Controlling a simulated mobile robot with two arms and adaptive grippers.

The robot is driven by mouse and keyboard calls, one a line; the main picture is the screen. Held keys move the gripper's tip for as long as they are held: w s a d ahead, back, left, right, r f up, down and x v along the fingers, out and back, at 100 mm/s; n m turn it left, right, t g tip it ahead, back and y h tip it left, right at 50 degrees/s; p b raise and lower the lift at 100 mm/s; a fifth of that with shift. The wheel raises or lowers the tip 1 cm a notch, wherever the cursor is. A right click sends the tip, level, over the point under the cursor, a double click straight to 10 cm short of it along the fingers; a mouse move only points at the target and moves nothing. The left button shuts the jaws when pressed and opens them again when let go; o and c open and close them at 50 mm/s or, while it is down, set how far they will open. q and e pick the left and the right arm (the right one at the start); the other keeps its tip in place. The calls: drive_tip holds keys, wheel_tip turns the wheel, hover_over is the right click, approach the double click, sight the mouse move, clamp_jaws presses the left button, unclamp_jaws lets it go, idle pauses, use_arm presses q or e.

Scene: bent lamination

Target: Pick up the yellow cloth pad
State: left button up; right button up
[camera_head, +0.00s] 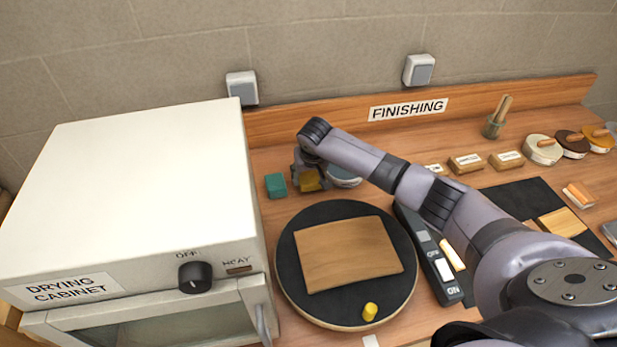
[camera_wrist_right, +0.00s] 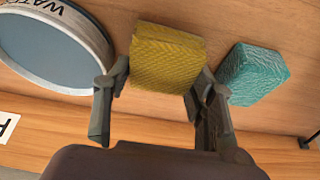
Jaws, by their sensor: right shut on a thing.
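The yellow cloth pad (camera_wrist_right: 167,58) is between the two fingers of my right gripper (camera_wrist_right: 163,85) in the right wrist view, and the gripper is shut on it. In the head view the yellow pad (camera_head: 309,181) shows at the tip of my right arm, near the back of the bench, with my right gripper (camera_head: 308,172) around it. I cannot tell whether the pad touches the bench top. My left gripper is not in view.
A teal pad (camera_head: 275,186) sits just left of the gripper, and a round water dish (camera_head: 345,178) just right. A round black turntable (camera_head: 290,256) carries a wooden panel (camera_head: 347,254) and a yellow knob (camera_head: 370,312). The drying cabinet (camera_head: 130,190) stands at left.

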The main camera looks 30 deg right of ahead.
sight(309, 175)
wheel_tip(309, 175, up, 19)
drive_tip(key=b, duration=0.3)
drive_tip(key=shift+b, duration=0.35)
drive_tip(key=o, duration=0.3)
drive_tip(key=c, duration=0.4)
drive_tip(key=shift+o, duration=0.2)
